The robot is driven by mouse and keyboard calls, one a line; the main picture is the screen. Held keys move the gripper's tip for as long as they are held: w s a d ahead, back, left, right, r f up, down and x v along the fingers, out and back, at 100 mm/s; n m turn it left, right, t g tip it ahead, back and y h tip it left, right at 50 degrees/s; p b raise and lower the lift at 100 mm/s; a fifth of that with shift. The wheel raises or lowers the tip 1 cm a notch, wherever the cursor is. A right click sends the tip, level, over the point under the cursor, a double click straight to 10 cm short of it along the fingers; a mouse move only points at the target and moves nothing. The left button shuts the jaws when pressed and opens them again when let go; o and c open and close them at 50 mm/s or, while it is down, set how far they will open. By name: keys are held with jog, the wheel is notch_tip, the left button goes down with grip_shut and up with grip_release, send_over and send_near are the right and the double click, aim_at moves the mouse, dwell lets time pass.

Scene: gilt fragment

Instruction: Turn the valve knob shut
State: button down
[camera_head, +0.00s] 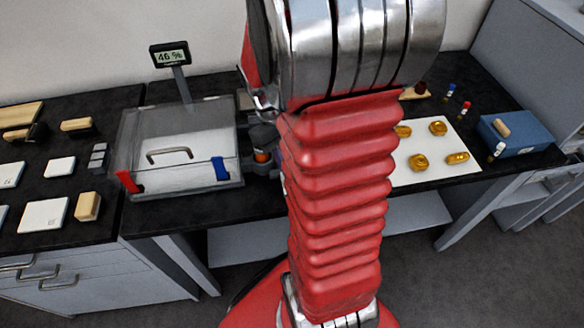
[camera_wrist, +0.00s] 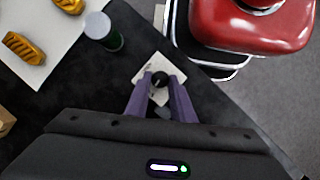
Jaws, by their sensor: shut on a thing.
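In the wrist view my gripper (camera_wrist: 160,78) reaches down with its two purple-grey fingers close on either side of a small dark round knob (camera_wrist: 160,77), apparently the valve knob. The fingers are shut on it. The knob sits over a small white plate (camera_wrist: 146,69) on the black bench top. Its turning position cannot be read. In the head view my red arm covers the middle of the bench, and I cannot make out the knob or my fingertips there.
A jar with a pale lid (camera_wrist: 98,25) stands near the knob. A white sheet (camera_head: 436,171) bears gilt pieces (camera_head: 418,162). A clear-walled box (camera_head: 212,118), a display reading 46 % (camera_head: 170,54) and a blue case (camera_head: 520,132) stand on the bench.

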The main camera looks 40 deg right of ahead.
jog(key=shift+a+n+h, duration=0.1)
jog(key=shift+n+h, duration=0.3)
jog(key=shift+n, duration=0.8)
jog(key=shift+s, duration=0.1)
jog(key=c, duration=1.5)
grip_release()
jog(key=shift+c, duration=0.2)
jog(key=v, duration=1.3)
jog(key=shift+w+r, duration=0.2)
jog(key=shift+r, duration=0.1)
jog(key=shift+a, duration=0.15)
